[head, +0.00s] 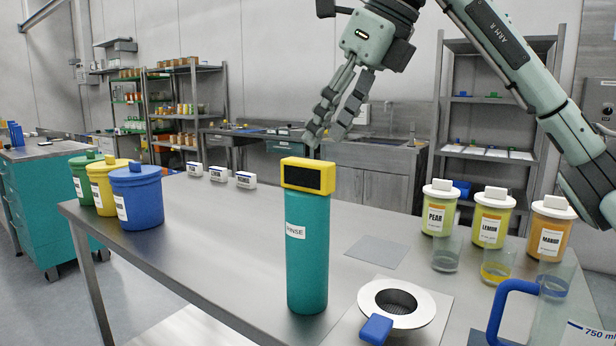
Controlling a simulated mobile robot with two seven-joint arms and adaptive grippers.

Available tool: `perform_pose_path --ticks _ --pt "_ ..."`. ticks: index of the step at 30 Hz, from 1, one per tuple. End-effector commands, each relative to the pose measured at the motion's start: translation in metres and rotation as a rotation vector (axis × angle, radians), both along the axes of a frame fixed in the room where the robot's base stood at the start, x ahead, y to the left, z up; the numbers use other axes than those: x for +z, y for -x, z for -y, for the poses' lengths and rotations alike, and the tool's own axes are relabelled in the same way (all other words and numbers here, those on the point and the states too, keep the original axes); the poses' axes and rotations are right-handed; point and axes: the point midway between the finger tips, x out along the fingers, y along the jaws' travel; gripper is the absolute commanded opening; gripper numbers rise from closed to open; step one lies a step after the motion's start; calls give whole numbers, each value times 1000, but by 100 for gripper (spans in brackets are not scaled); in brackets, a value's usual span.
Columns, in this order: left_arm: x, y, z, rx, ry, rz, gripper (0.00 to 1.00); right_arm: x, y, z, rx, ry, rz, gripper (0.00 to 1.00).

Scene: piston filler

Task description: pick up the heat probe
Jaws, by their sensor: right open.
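A yellow block with a dark display panel (308,176), which looks like the heat probe's head, sits at the top of a tall teal cylinder (307,250) labelled RINSE. The cylinder stands upright on the steel table; anything of the probe inside it is hidden. My right gripper (325,136) hangs above and slightly right of the yellow block in the head view. Its fingers point down, are parted and hold nothing. They appear apart from the block. My left gripper is not in view.
On the steel table (215,235), green, yellow and blue lidded tubs (138,197) stand left. PEAR, LEMON and MANGO jars (492,219) and glasses stand right. A strainer (398,303) with a blue handle and a blue-handled jug (510,300) are near front right.

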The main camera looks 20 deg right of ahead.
Motion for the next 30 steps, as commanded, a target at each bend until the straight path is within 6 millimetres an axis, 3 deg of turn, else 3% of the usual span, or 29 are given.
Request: perform_pose_path --ticks 10,16,25,30 --pt "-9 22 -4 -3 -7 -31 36 -35 -15 -13 2 2 -5 50" --pt "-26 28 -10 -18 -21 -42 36 -60 -26 -23 1 1 -3 50" --pt "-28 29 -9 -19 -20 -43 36 -66 -29 -25 0 -1 -1 50" --pt "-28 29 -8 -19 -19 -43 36 -66 -29 -25 0 -1 -1 31"
